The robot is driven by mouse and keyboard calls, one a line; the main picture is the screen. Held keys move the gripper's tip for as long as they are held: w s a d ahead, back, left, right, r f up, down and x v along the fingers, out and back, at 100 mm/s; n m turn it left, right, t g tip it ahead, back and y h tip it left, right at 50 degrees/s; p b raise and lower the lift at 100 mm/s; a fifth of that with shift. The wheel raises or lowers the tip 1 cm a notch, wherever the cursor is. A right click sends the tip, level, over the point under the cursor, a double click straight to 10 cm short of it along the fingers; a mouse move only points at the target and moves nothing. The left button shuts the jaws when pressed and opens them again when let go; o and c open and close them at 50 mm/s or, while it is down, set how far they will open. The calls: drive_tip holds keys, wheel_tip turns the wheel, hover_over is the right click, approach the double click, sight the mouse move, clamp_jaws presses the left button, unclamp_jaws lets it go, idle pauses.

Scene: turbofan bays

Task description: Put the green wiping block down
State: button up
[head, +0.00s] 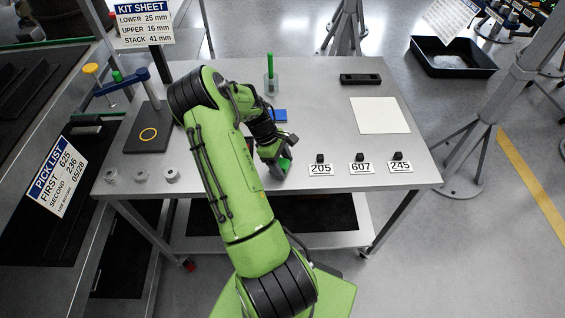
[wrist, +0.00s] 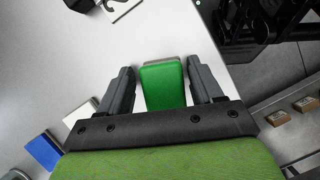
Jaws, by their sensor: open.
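The green wiping block (wrist: 164,86) lies between the two fingers of my gripper (wrist: 163,90) in the wrist view, with a visible gap on each side. In the head view only a small green part of the block (head: 284,163) shows beside my gripper (head: 279,155), near the front edge of the grey table (head: 320,110). My gripper is open around the block and the fingers stand apart from it. The block seems to rest on the table top; its underside is hidden.
Three numbered tags, 205 (head: 320,169), 607 (head: 362,168) and 245 (head: 400,167), each with a dark piece behind, stand to the right. A blue block (head: 280,115), a green stick in a clear holder (head: 271,80) and a white sheet (head: 380,115) lie farther back. Metal rings (head: 141,174) sit left.

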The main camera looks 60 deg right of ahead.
drive_tip(key=shift+a+r, duration=0.1)
drive_tip(key=shift+a, duration=0.15)
drive_tip(key=p+v, duration=0.1)
drive_tip(key=v, duration=1.1)
drive_tip(key=shift+d, duration=0.15)
drive_tip(key=w+a+r+t, duration=0.3)
drive_tip(key=a+r, duration=0.4)
drive_tip(key=a, duration=0.4)
drive_tip(key=w+a+r+t, duration=0.3)
drive_tip(key=a+r, duration=0.4)
drive_tip(key=a, duration=0.3)
drive_tip(key=s+a+r+t, duration=0.4)
drive_tip(key=s+a, duration=0.6)
drive_tip(key=a, duration=0.5)
drive_tip(key=shift+s+m, duration=0.2)
drive_tip(key=shift+m, duration=0.2)
